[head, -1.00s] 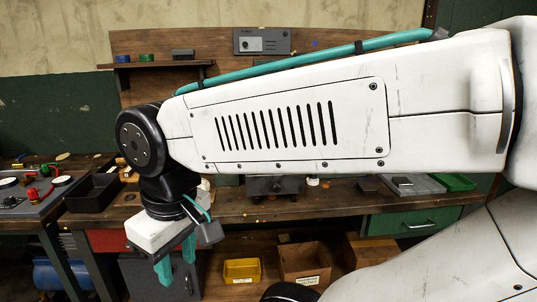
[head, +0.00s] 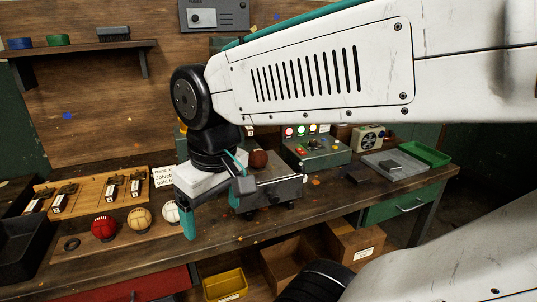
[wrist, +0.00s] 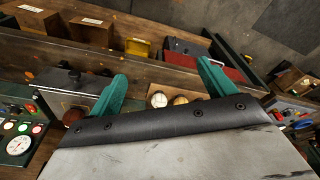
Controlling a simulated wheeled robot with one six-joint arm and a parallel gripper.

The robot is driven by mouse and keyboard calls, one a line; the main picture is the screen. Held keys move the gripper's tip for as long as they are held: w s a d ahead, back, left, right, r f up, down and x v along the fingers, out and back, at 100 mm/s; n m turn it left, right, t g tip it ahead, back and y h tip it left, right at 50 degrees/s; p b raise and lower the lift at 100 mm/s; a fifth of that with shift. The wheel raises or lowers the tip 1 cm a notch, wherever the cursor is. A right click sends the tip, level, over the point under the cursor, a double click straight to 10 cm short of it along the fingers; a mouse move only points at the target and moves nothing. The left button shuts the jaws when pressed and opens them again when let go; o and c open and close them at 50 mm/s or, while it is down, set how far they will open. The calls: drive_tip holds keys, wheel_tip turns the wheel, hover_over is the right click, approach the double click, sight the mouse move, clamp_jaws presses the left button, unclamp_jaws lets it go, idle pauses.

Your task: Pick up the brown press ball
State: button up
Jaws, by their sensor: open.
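The brown press ball (head: 259,159) sits on the grey press block (head: 285,188) on the workbench. In the wrist view the brown ball (wrist: 72,116) shows at the left, partly hidden by the edge of my gripper's housing. My gripper (head: 212,210) is open and empty, its teal fingers pointing down in front of and left of the press block. In the wrist view my gripper (wrist: 163,72) has its fingers spread apart, with the brown ball outside them to the left.
A red ball (head: 103,228), a tan ball (head: 139,219) and a white ball (head: 171,212) stand in a row left of my gripper. A control box (head: 318,152) with lit buttons is right of the press. A grey tray (head: 395,164) lies farther right.

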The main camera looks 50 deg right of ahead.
drive_tip(key=w+d+m, duration=0.1)
drive_tip(key=w+d, duration=0.6)
drive_tip(key=d, duration=0.1)
drive_tip(key=m+t+h, duration=0.2)
drive_tip(key=h, duration=0.1)
hover_over(258, 151)
drive_tip(key=s+a, duration=0.2)
drive_tip(key=s, duration=0.1)
drive_tip(key=f, duration=0.1)
drive_tip(key=x, duration=0.8)
drive_tip(key=shift+w+r, duration=0.15)
drive_tip(key=shift+w, duration=0.15)
drive_tip(key=c, duration=1.2)
drive_tip(key=shift+o, duration=0.2)
drive_tip(key=shift+r, duration=0.15)
